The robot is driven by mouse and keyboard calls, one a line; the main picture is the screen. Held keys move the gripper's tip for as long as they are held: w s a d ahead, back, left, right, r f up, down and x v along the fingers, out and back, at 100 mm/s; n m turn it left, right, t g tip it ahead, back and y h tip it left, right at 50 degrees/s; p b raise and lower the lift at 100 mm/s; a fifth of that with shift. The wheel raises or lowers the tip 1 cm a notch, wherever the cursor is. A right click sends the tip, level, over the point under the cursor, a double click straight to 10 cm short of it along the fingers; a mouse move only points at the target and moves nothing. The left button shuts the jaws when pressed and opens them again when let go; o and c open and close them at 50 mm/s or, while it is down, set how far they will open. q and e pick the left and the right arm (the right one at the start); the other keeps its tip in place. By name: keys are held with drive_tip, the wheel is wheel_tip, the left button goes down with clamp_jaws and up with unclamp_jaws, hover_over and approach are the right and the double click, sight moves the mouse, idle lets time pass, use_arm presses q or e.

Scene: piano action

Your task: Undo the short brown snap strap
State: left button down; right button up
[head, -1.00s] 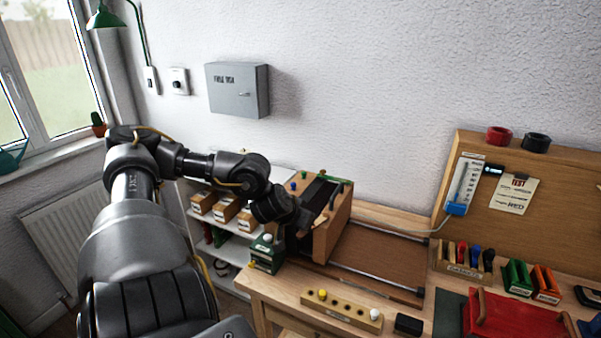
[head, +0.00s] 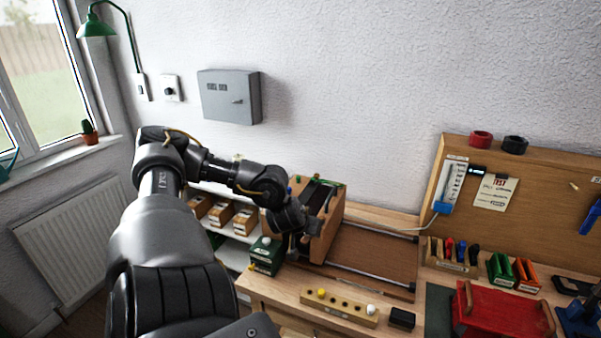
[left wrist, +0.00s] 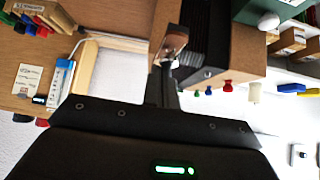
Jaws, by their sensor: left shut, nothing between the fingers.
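A short brown strap (left wrist: 175,40) shows in the left wrist view at the end of a wooden case, just beyond my fingertips. I cannot tell whether its snap is fastened. My left gripper (left wrist: 163,80) is shut with nothing between its fingers, very close to the strap's lower end; I cannot tell whether it touches. In the head view my left gripper (head: 300,243) is at the left end of the wooden case (head: 326,232), and the strap is hidden behind my wrist. My right gripper is not in view.
A green box (head: 266,256) with a white knob stands left of the case. A wooden peg block (head: 338,309) and a black block (head: 402,318) lie at the bench's front. A red case (head: 500,318) and tool racks stand to the right. A shelf with boxes is behind my arm.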

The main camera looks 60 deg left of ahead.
use_arm(q)
drive_tip(key=shift+d, duration=0.15)
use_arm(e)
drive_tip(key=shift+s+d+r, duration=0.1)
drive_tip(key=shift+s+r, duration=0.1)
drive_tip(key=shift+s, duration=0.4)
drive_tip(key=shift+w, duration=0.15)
